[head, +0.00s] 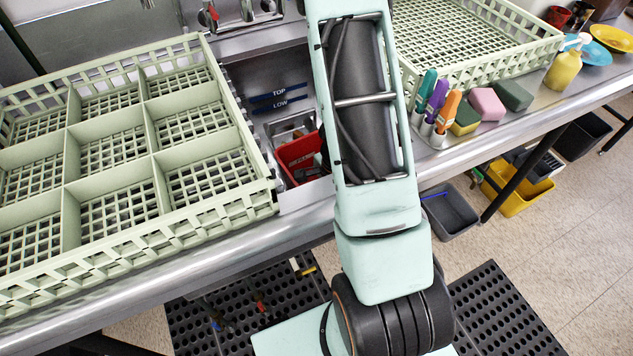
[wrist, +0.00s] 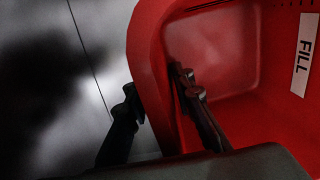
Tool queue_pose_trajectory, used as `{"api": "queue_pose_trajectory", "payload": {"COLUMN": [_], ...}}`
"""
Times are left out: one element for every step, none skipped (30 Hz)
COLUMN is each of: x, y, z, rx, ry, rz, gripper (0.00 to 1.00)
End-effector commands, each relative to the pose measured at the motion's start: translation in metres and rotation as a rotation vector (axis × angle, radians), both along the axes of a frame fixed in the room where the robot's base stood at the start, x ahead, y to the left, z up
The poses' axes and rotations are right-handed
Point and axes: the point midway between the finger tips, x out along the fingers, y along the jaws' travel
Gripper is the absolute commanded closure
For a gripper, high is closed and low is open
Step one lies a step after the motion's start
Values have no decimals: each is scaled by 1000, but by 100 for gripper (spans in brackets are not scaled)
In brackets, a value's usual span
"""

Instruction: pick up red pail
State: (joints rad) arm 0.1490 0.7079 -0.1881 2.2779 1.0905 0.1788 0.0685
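The red pail (head: 297,152) sits in the sink in the head view, partly hidden behind my arm. In the wrist view the pail (wrist: 235,50) fills the right side, with a white "FILL" label on its inner wall. My gripper (wrist: 158,95) is open, with its fingers on either side of the pail's left wall. One finger is outside the pail and the other is over its inside. A gap shows between the fingers, with the wall between them. Whether either finger touches the wall is unclear.
A pale green compartment rack (head: 70,140) stands left of the sink, and another pale rack (head: 480,40) stands right. Bottles, sponges (head: 486,104) and a yellow dispenser (head: 563,70) line the right counter. Grey and yellow bins (head: 515,195) sit below.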

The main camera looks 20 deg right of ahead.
Motion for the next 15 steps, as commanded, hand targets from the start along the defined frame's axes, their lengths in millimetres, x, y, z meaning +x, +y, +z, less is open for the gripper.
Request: {"api": "queue_pose_trajectory", "payload": {"x": [0, 0, 0, 0, 0, 0, 0, 0, 0, 0, 0, 0, 0, 0, 0], "y": [0, 0, 0, 0, 0, 0, 0, 0, 0, 0, 0, 0, 0, 0, 0], "z": [-1, 0, 0, 0, 0, 0, 0, 0, 0, 0, 0, 0, 0, 0, 0], "rx": [0, 0, 0, 0, 0, 0, 0, 0, 0, 0, 0, 0, 0, 0, 0], "ry": [0, 0, 0, 0, 0, 0, 0, 0, 0, 0, 0, 0, 0, 0, 0], "rz": [0, 0, 0, 0, 0, 0, 0, 0, 0, 0, 0, 0, 1, 0, 0], "gripper": [78, 78, 78, 78, 78, 79, 82, 85, 90, 93, 96, 100, 100, 100, 100]}}
